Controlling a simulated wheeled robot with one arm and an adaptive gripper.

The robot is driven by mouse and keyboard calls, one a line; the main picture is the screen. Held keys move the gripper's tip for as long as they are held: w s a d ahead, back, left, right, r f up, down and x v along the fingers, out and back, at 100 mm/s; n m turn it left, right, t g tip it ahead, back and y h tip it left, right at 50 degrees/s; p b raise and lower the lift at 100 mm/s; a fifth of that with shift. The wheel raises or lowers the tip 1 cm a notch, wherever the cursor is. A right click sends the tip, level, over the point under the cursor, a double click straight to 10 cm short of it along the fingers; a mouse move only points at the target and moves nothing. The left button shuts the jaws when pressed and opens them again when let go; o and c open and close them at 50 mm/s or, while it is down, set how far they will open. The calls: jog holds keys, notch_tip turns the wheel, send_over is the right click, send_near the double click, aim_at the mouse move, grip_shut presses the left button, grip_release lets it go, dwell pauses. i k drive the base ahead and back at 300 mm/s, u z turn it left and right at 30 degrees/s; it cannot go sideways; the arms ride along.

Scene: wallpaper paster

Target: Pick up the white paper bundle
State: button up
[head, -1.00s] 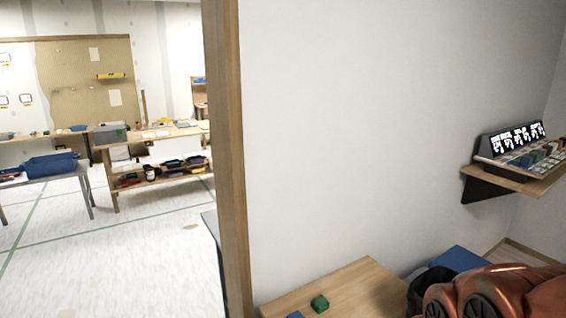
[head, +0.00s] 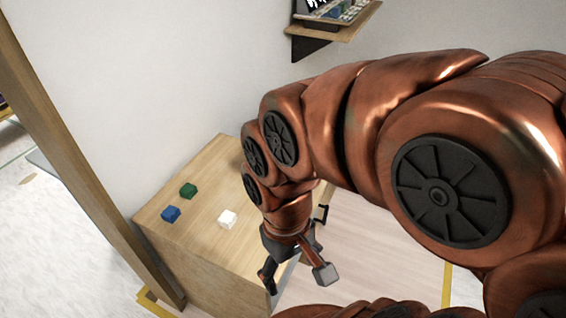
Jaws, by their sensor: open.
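The white paper bundle (head: 227,219) is a small white block on the wooden cabinet top (head: 185,235), right of a blue block and below a green one in the head view. My gripper (head: 297,281) is open, with its fingers pointing down and spread apart. It is to the right of and lower in the picture than the white bundle, near the cabinet's right edge, and apart from the bundle. Nothing shows between the fingers. My copper-coloured arm hides part of the cabinet's right side.
A green block (head: 188,191) and a blue block (head: 170,214) lie on the cabinet close to the bundle. A wall (head: 160,90) stands behind it, and a wooden post (head: 75,150) at the left. A wall shelf (head: 335,25) is at the top. The floor right of the cabinet is clear.

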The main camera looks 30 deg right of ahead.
aim_at(228, 219)
jog(key=z, duration=2.65)
jog(key=k, duration=1.55)
jog(key=u, duration=2.05)
jog(key=i, duration=0.5)
jog(key=z, duration=0.05)
